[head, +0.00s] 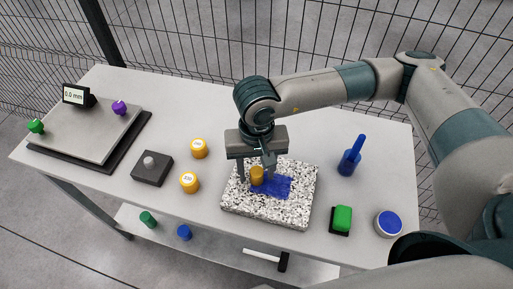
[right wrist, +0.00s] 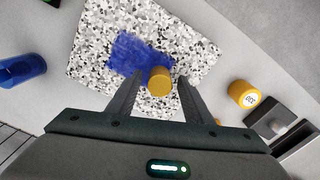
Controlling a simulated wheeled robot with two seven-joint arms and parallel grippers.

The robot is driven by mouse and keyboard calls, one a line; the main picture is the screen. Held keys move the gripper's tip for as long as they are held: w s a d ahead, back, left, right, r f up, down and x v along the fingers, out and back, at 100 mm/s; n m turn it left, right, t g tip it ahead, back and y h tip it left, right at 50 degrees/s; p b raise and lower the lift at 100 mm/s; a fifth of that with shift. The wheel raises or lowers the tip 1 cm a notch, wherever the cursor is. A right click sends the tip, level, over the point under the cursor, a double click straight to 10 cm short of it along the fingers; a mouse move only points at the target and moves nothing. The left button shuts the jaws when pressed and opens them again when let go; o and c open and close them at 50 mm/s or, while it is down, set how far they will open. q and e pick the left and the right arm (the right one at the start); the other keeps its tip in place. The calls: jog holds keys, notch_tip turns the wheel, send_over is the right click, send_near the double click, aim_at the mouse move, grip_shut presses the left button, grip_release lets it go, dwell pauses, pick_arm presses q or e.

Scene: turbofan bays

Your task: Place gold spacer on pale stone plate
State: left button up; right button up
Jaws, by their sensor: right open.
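The pale stone plate (head: 302,190), speckled black and white with a blue patch on top, lies at the middle of the table; it also fills the upper right wrist view (right wrist: 92,68). A gold spacer (head: 257,176) stands upright on it at the edge of the blue patch, and shows in the right wrist view (right wrist: 160,84). My right gripper (head: 255,170) points down over the plate, open, with one finger on each side of this spacer. Gaps show between fingers and spacer in the right wrist view. My left gripper is not in view.
Two labelled gold cylinders (head: 198,148) (head: 189,182) stand left of the plate, near a dark block with a knob (head: 152,167). A grey plate with a 0.0 mm display (head: 78,96) is far left. A blue bottle-like item (head: 349,160), green button (head: 342,219) and blue-topped disc (head: 389,223) stand right.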

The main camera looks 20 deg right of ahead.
aim_at(256, 171)
jog(key=shift+r+b, duration=0.4)
jog(key=shift+r, duration=0.05)
notch_tip(256, 171, up, 11)
jog(key=b, duration=0.4)
